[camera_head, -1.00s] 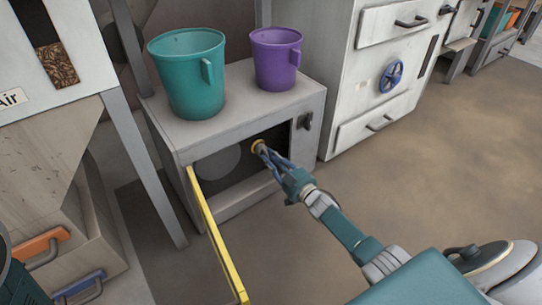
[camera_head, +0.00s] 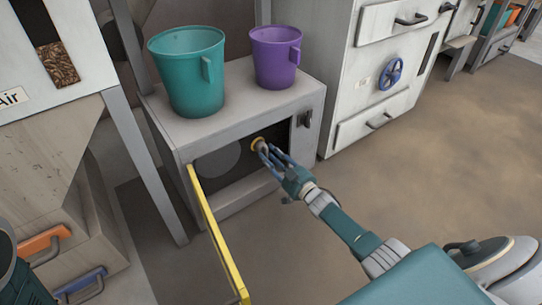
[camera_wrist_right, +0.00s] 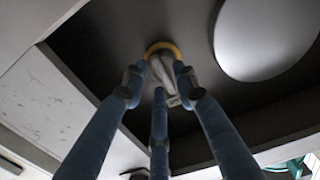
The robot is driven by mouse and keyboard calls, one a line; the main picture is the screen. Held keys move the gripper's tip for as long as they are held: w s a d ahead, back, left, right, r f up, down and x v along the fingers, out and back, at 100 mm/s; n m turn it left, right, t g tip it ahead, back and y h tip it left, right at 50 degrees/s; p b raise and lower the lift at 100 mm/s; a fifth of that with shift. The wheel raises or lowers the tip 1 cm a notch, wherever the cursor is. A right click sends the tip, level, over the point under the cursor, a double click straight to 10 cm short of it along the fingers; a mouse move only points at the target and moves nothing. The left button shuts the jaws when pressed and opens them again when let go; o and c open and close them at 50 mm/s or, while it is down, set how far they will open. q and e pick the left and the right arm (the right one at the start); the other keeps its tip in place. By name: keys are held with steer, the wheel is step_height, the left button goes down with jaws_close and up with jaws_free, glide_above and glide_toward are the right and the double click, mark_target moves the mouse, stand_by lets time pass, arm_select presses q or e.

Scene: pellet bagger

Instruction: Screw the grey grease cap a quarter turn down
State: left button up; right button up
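The grey grease cap (camera_wrist_right: 165,72) sits in a yellow ring (camera_wrist_right: 162,47) on the dark back wall of the low cabinet's opening. In the head view the yellow ring (camera_head: 257,143) shows at the tips of my right gripper (camera_head: 267,152). In the right wrist view the three blue fingers of my right gripper (camera_wrist_right: 159,80) are spread around the cap. Gaps show between the side fingers and the cap, and contact with the lower finger is unclear. My left gripper is not in view.
The low cabinet (camera_head: 232,97) carries a teal bucket (camera_head: 188,80) and a purple bucket (camera_head: 275,60). Its yellow-edged door (camera_head: 215,232) stands open left of my right arm. A pale round disc (camera_head: 218,160) lies inside, left of the cap. Floor on the right is clear.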

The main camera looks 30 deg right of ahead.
stand_by(0.3)
steer(key=s+d, duration=0.1)
steer(key=s, duration=1.1)
steer(key=shift+d, duration=0.3)
